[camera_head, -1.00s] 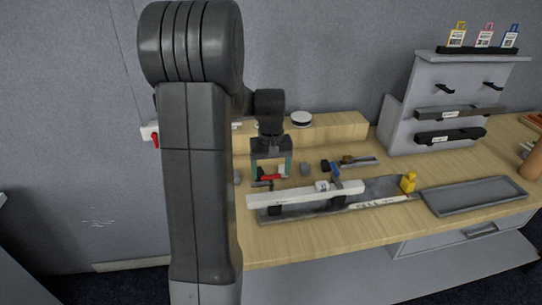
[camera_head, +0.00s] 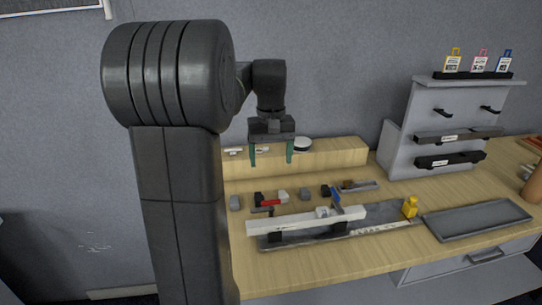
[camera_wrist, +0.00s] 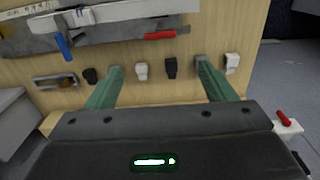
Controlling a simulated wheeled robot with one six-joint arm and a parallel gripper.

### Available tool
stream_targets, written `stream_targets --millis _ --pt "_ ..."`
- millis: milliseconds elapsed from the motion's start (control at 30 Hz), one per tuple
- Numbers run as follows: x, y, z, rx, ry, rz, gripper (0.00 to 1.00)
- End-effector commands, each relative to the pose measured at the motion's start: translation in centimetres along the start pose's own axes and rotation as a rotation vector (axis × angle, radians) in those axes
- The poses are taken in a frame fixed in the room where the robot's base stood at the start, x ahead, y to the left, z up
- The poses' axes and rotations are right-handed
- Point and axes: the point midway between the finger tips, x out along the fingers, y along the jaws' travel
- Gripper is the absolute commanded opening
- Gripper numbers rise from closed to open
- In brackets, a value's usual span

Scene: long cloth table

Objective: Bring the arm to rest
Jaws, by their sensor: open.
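My gripper (camera_head: 271,160) is open and empty in the head view. It points down and hangs above the back part of the table, in front of the raised wooden ledge (camera_head: 335,157). In the wrist view its two green fingers (camera_wrist: 158,84) are spread apart with nothing held between them. Small grey, black and white blocks lie on the table beyond the fingertips, among them a black block (camera_wrist: 170,67) and a white one (camera_wrist: 142,71).
A long white bar (camera_head: 290,222) lies across supports on a grey tray. A red-handled tool (camera_head: 268,202), a blue-handled tool (camera_head: 335,195) and a yellow object (camera_head: 410,207) are nearby. An empty grey tray (camera_head: 478,222) and a grey rack (camera_head: 398,110) stand at right.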

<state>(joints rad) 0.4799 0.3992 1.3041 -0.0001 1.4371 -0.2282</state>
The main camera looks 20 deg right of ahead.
Motion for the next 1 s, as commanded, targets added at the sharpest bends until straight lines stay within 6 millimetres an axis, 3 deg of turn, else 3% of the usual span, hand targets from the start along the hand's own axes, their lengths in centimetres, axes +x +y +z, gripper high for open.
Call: stream_targets --millis 300,467,1000 --pt "0.1 0.0 0.0 0.0 -0.001 0.0 0.76" --pt "1.3 0.0 0.0 0.0 -0.003 -0.001 0.76" --pt "11.3 0.0 0.1 -0.001 -0.006 -0.001 0.76"
